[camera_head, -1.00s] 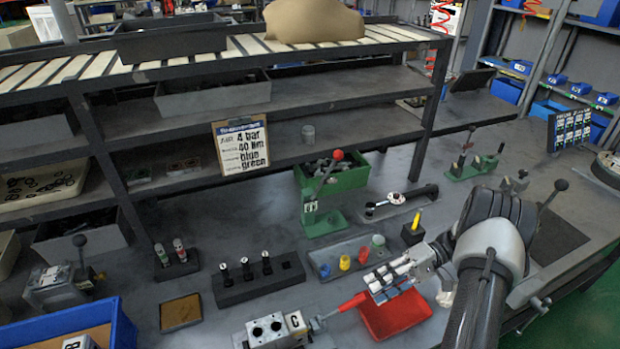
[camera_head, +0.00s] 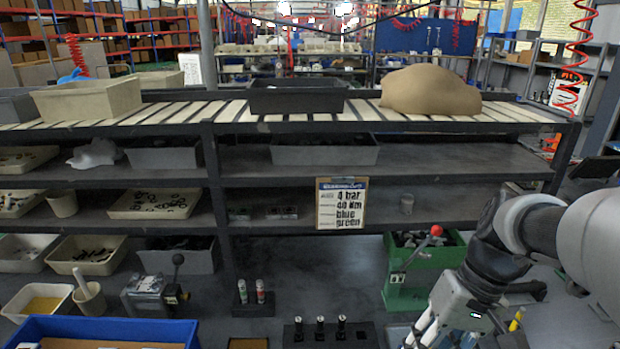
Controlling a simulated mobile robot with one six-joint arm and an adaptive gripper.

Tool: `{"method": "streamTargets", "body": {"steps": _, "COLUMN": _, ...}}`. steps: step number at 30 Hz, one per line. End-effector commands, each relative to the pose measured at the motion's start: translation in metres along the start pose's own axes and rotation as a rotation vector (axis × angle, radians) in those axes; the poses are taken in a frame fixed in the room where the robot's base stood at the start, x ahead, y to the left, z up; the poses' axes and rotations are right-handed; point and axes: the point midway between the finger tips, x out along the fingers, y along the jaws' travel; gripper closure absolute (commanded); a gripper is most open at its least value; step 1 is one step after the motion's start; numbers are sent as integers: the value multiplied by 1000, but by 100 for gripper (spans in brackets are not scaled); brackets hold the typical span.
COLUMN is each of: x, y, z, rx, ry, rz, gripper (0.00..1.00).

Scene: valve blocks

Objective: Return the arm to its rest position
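My arm (camera_head: 520,235) comes in from the right edge and bends down toward the lower right of the picture. My gripper (camera_head: 430,335) hangs above the bench at the bottom edge, pointing down. Its fingertips are cut off or unclear, so I cannot see whether it is open or shut, or whether it holds anything. A green press with a red-knobbed lever (camera_head: 436,231) stands behind it, just left of my arm.
A black block with several upright pins (camera_head: 330,332) is left of my gripper. A holder with two small bottles (camera_head: 253,309), a grey lever device (camera_head: 150,290) and a blue bin (camera_head: 40,325) stand farther left. A shelf rack (camera_head: 450,158) with a sign (camera_head: 341,204) runs behind.

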Motion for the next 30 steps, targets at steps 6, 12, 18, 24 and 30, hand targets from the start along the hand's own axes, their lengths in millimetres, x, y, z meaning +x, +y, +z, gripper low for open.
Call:
{"method": "streamTargets", "body": {"steps": 6, "x": -13, "y": -33, "z": 49, "rx": -48, "ry": 198, "rz": 180, "gripper": 64}}
{"method": "streamTargets", "body": {"steps": 12, "x": -13, "y": -45, "z": 82, "rx": -87, "ry": 392, "rz": 267, "gripper": 64}}
{"method": "streamTargets", "body": {"steps": 18, "x": -10, "y": -47, "z": 96, "rx": -107, "ry": 504, "rz": 290, "gripper": 64}}
{"method": "streamTargets", "body": {"steps": 24, "x": -9, "y": -47, "z": 98, "rx": -108, "ry": 525, "rz": 293, "gripper": 64}}
{"method": "streamTargets", "body": {"steps": 30, "x": -9, "y": -47, "z": 98, "rx": -108, "ry": 523, "rz": 292, "gripper": 64}}
